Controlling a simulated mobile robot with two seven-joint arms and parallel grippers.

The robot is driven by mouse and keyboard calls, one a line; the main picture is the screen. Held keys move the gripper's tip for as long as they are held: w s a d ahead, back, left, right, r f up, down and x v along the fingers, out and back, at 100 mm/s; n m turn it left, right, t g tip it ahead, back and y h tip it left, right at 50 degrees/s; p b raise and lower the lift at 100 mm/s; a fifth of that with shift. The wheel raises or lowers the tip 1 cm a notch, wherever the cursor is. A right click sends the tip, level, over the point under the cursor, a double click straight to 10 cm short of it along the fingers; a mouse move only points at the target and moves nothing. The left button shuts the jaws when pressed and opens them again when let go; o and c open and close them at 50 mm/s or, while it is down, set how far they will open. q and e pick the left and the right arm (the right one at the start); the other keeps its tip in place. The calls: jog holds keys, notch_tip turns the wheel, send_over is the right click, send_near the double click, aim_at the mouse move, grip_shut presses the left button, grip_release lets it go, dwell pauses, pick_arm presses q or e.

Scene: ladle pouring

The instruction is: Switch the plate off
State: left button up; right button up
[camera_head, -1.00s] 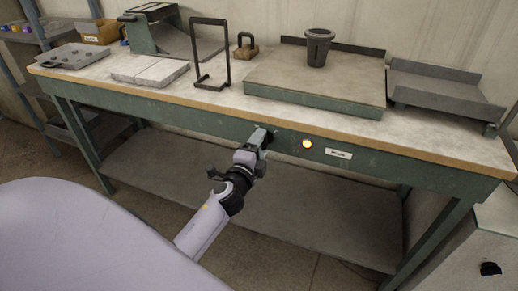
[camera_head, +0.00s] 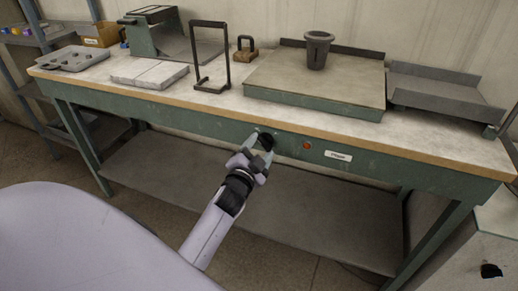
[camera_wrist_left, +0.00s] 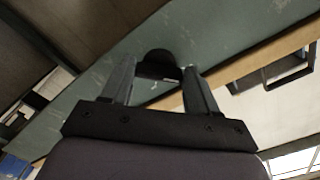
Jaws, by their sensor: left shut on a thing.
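The plate (camera_head: 300,88) is a wide flat slab with green sides on the bench top. A dark knob (camera_head: 266,141) is on the bench's green front rail below it. My left gripper (camera_head: 262,141) is shut on this knob, one finger on each side. The knob also shows between the fingers in the left wrist view (camera_wrist_left: 158,65). A small indicator lamp (camera_head: 307,146) right of the knob is dull orange-red and not glowing. A white label (camera_head: 338,156) is beside it, too small to read. My right gripper is out of view.
A dark grey crucible (camera_head: 317,50) stands on the plate. A grey tray (camera_head: 435,92) is to its right. A black frame (camera_head: 226,55), pale blocks (camera_head: 149,74) and a mould tray (camera_head: 73,58) are to the left. The lower shelf (camera_head: 170,175) is bare.

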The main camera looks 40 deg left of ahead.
pick_arm(q)
jog(key=shift+n, duration=0.3)
jog(key=o, duration=1.1)
jog(key=shift+c, duration=0.2)
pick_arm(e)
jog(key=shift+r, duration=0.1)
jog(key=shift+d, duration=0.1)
pick_arm(q)
jog(key=shift+s, duration=0.1)
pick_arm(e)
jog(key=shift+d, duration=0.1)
